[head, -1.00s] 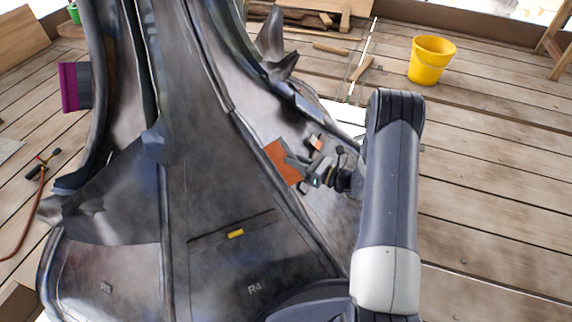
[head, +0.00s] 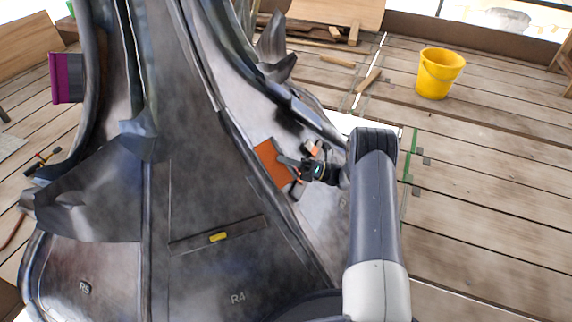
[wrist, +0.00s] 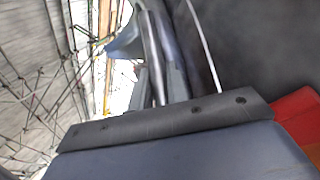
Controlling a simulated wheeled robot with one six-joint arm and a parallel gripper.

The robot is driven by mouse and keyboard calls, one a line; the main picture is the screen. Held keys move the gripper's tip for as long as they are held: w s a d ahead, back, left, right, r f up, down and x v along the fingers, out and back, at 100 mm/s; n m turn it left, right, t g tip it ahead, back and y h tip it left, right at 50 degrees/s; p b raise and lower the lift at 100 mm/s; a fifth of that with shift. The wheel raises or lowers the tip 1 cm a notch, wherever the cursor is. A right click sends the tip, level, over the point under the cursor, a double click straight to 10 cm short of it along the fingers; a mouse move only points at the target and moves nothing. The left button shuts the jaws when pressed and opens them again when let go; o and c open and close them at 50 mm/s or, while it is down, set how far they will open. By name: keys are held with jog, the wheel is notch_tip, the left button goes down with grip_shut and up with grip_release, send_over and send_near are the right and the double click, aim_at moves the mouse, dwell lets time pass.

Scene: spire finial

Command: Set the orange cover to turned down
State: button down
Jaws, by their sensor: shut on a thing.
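The orange cover (head: 271,164) is a flat rectangular flap on the sloping dark metal face of the spire, right of the ridge in the head view. My gripper (head: 300,170) is at the cover's right edge and shut on it. The fingers hide part of that edge. What lies between the fingertips is too small to make out.
A yellow tab (head: 218,237) sits on a panel marked R4, left of and below the cover. A purple-edged flap (head: 66,78) sticks out at the far left. A yellow bucket (head: 440,73) stands on the plank floor, which is mostly open at right.

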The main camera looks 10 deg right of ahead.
jog(key=shift+w+f+y, duration=0.15)
jog(key=shift+y, duration=0.15)
jog(key=c, duration=1.4)
grip_release()
jog(key=shift+g, duration=0.3)
jog(key=shift+o, duration=0.2)
jog(key=p+v, duration=0.2)
jog(key=v, duration=0.8)
jog(key=shift+d, duration=0.35)
jog(key=shift+f, duration=0.15)
jog(key=shift+c, duration=0.6)
